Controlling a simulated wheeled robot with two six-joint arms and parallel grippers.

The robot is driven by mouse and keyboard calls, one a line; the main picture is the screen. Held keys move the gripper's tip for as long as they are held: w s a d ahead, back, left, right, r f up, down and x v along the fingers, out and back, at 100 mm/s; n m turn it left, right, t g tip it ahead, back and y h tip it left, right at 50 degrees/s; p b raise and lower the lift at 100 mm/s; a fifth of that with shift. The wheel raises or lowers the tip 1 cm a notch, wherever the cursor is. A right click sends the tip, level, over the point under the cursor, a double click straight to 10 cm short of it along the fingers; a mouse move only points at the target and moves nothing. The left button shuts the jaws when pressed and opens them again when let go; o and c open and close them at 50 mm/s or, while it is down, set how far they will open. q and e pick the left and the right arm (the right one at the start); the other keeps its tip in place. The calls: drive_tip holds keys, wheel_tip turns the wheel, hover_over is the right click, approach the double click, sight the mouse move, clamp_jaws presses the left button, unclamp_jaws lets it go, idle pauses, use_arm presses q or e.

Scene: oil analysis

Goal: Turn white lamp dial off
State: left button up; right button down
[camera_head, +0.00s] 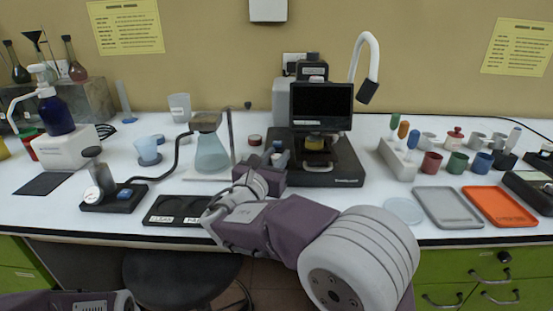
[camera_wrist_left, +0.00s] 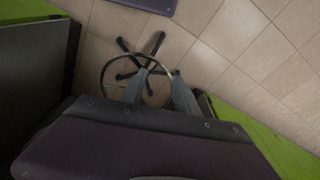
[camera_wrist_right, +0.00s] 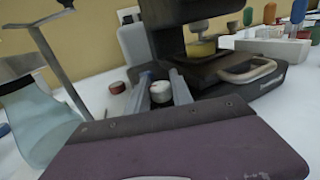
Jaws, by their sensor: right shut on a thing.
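The white dial (camera_wrist_right: 161,92) is a small, pale, round knob standing low beside the black microscope-like device (camera_wrist_right: 235,72) in the right wrist view. My right gripper (camera_wrist_right: 160,84) has a finger on each side of the dial and is shut on it. In the head view my right gripper (camera_head: 276,158) reaches to the left side of the device's base, and the arm hides part of that spot. The white curved lamp (camera_head: 371,50) rises behind the device. My left gripper (camera_wrist_left: 158,78) is open and empty, low above the floor and stool.
A conical flask (camera_head: 211,152) and a stand rod (camera_head: 231,138) are close left of my right gripper. A reddish cap (camera_wrist_right: 117,88) sits just behind it. Cups, a grey tray (camera_head: 449,216) and an orange tray (camera_head: 500,213) fill the bench's right side.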

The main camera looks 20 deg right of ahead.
drive_tip(key=shift+f+n+t+y+b, duration=0.25)
drive_tip(key=shift+n+t+y+b, duration=0.3)
drive_tip(key=shift+y+b, duration=0.2)
drive_tip(key=n+t+y+b, duration=0.1)
drive_tip(key=n+y+b, duration=0.1)
drive_tip(key=y+b, duration=0.1)
drive_tip(key=shift+n+t+y+b, duration=0.25)
drive_tip(key=shift+n+y+b, duration=0.1)
drive_tip(key=shift+y, duration=0.1)
drive_tip(key=shift+n+y+b, duration=0.6)
drive_tip(key=shift+y+b, duration=0.3)
drive_tip(key=shift+r+t+y, duration=0.15)
drive_tip(key=shift+t+y, duration=0.15)
drive_tip(key=c, duration=1.4)
unclamp_jaws()
drive_tip(key=shift+r, duration=0.1)
